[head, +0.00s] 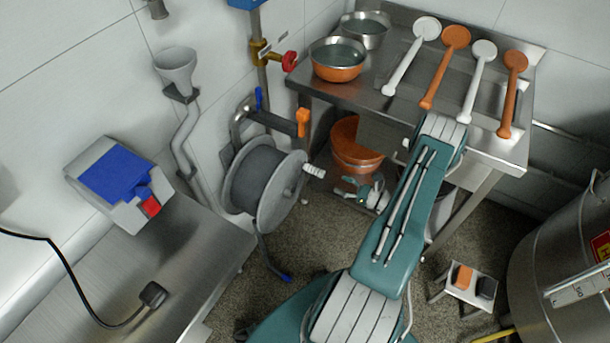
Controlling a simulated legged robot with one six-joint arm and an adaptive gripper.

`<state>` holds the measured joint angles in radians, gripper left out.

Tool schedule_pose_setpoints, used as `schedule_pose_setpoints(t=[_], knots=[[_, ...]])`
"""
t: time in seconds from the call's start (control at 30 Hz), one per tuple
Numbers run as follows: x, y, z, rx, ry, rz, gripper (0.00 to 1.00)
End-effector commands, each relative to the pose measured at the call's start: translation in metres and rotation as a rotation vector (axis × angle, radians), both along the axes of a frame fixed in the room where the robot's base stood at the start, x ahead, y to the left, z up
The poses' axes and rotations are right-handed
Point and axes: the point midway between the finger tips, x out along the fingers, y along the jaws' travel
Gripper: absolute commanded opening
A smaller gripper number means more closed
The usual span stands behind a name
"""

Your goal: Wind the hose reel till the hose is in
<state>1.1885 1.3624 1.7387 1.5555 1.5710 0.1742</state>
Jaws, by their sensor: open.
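The hose reel (266,188) is a grey drum with a disc-shaped side, mounted low at the wall in the head view. A pale crank handle (313,171) sticks out from the right side of its disc. The grey hose (264,248) hangs from the drum to the floor and ends in a blue tip (286,277). My gripper (350,193) is open and empty, a short way right of and below the crank handle, apart from it. Part of my arm hides the space behind the gripper.
A steel table (350,98) with bowls and several long-handled discs stands behind my arm. Orange tubs (354,150) sit under it. A steel counter (150,265) lies at left. A small stool (463,296) and a large steel vessel (550,262) stand at right.

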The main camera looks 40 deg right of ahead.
Motion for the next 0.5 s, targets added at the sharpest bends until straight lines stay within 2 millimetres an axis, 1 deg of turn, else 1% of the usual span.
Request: schedule_pose_setpoints(t=[0.1, 0.17, 0.27, 0.5], knots=[[0.0, -0.004, 0.0, -0.067, -0.028, -0.007, 0.72], [0.002, -0.003, 0.0, -0.076, -0.032, -0.006, 0.72], [0.012, 0.002, 0.0, -0.075, -0.032, -0.004, 0.72], [0.052, 0.02, 0.0, -0.074, -0.031, -0.002, 0.72]])
